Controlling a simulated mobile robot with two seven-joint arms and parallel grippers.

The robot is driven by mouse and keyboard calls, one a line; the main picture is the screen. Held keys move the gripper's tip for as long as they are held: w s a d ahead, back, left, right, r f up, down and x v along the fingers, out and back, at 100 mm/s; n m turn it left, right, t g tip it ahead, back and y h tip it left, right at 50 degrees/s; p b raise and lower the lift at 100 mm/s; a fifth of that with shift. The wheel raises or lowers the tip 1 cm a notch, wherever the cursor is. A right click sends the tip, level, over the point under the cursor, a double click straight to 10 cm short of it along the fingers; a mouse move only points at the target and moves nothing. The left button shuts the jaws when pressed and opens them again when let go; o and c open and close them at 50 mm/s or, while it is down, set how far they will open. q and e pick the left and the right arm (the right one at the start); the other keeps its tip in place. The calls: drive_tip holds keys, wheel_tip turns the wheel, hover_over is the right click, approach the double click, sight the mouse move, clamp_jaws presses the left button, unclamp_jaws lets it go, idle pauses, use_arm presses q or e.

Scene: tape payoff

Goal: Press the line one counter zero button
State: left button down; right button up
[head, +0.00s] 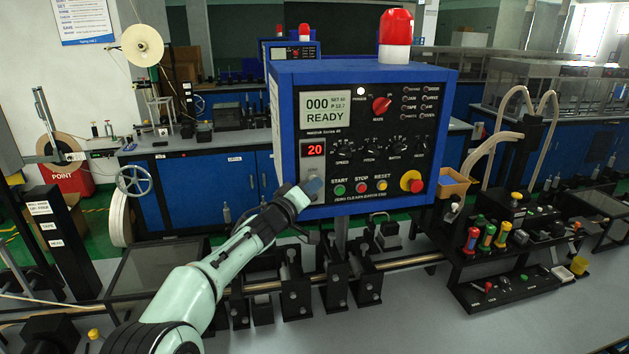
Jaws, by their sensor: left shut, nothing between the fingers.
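The blue control box (450,90) stands at the centre with a black front panel. Along the bottom are a green START button (339,190), a red STOP button (361,188) and a yellow RESET button (382,185). My left gripper (306,191) is shut and empty at the panel's lower left corner, left of START. A bluish patch shows at its tip; I cannot tell whether it touches the panel. My right gripper is out of view.
A red emergency knob (411,181) sits at the panel's lower right, and a red-and-white beacon (395,36) stands on the box. Black roller brackets (295,290) and a shaft lie below. A black rack (500,265) with coloured-handled tools stands right.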

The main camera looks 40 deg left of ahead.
use_arm(q)
drive_tip(key=shift+s+d, duration=0.15)
drive_tip(key=shift+d, duration=0.05)
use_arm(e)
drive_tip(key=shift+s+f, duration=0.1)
use_arm(q)
drive_tip(key=s+d+b, duration=0.1)
drive_tip(key=s+d, duration=0.1)
drive_tip(key=s+d+b, duration=0.1)
drive_tip(key=d+b, duration=0.1)
drive_tip(key=shift+s+d, duration=0.25)
drive_tip(key=shift+s, duration=0.15)
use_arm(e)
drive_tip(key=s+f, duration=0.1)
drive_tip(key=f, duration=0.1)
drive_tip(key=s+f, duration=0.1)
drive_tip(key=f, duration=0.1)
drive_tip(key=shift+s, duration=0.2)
use_arm(q)
drive_tip(key=shift+w, duration=0.1)
